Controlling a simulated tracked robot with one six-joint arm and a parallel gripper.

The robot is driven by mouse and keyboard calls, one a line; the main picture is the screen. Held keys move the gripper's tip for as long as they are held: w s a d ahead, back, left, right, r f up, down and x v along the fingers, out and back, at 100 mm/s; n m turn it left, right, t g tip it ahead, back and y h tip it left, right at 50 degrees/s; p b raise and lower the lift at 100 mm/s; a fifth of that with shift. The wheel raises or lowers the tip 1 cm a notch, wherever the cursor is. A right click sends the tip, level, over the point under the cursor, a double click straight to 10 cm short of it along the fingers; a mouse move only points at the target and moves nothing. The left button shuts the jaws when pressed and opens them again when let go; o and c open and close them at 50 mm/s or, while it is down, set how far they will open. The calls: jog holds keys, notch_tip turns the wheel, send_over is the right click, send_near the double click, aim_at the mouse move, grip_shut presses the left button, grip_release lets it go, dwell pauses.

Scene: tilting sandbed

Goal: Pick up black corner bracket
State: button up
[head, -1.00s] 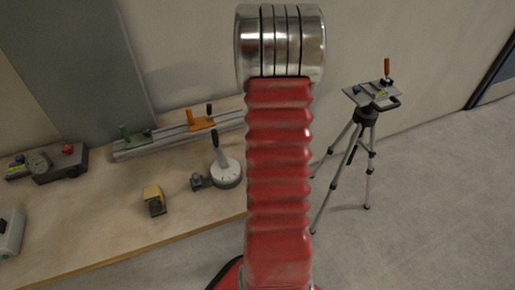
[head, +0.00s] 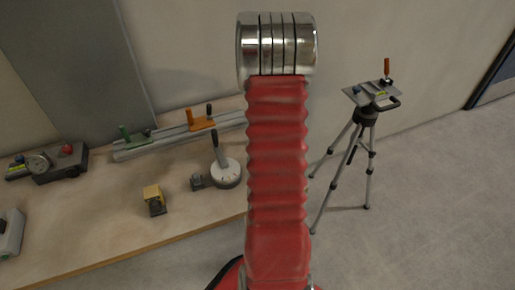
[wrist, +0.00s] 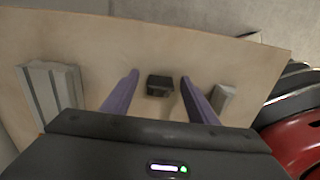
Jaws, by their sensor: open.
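In the wrist view, a small black block-like piece (wrist: 160,86), which looks like the corner bracket, lies on the pale tabletop (wrist: 130,40). My gripper (wrist: 159,76) is open, its two purple fingers apart on either side of the piece in the picture. The fingers do not touch it, and the height of the fingers above it is hard to judge. In the head view, my red arm hides part of the bench, and my gripper does not show. I cannot pick out the bracket there for certain.
In the wrist view, a grey ribbed block (wrist: 52,90) lies left and a small grey block (wrist: 222,98) lies right near the finger. In the head view, the bench holds a yellow block (head: 153,200), a round dial with handle (head: 227,173) and a clamp rail (head: 180,137). A tripod (head: 367,120) stands right.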

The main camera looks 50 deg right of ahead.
jog(key=shift+c, duration=0.5)
jog(key=c, duration=1.2)
jog(key=shift+o, duration=0.2)
notch_tip(320, 180, up, 10)
jog(key=shift+r, duration=0.1)
